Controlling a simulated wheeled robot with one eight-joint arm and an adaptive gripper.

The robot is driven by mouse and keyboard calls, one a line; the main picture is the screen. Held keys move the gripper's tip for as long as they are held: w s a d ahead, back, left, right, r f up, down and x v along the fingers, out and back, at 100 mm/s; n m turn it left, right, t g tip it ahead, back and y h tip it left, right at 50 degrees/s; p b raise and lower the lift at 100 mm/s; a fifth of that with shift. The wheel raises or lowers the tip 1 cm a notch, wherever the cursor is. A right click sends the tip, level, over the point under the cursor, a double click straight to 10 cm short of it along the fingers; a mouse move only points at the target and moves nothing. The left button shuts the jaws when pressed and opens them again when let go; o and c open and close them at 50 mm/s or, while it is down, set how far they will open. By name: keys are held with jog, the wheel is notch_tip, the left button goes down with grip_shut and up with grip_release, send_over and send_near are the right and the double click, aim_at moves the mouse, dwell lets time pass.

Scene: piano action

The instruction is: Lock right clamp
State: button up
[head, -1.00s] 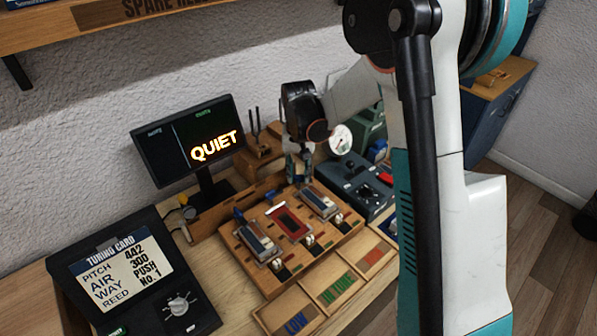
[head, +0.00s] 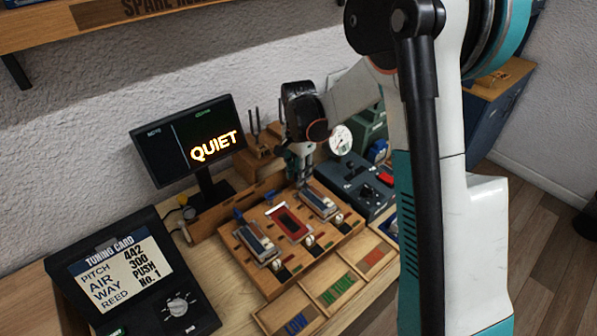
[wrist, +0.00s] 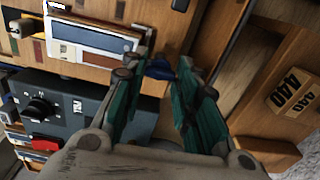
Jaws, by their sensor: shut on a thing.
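The wooden reed block (head: 345,243) holds three plates side by side in the head view. The right plate (head: 319,203) is blue-grey and pale, and also shows in the wrist view (wrist: 95,38). Blue clamp levers stand behind the left plate (head: 238,215) and the middle plate (head: 269,197). My gripper (head: 300,178) is low behind the right plate, pointing down. In the wrist view its green fingers are close around a blue lever (wrist: 160,69), which I take for the right clamp. Its base is partly hidden by the fingers.
A dark control box (head: 360,186) with a red button stands right of the block. A monitor (head: 190,140) reading QUIET stands behind left. The tuning card console (head: 130,280) is at front left. Labelled trays (head: 335,290) lie in front. Wooden fork blocks (head: 262,150) stand behind.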

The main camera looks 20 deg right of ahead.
jog(key=shift+m, duration=0.4)
jog(key=o, duration=1.1)
jog(key=shift+c, duration=0.2)
jog(key=shift+r, duration=0.1)
notch_tip(320, 180, up, 12)
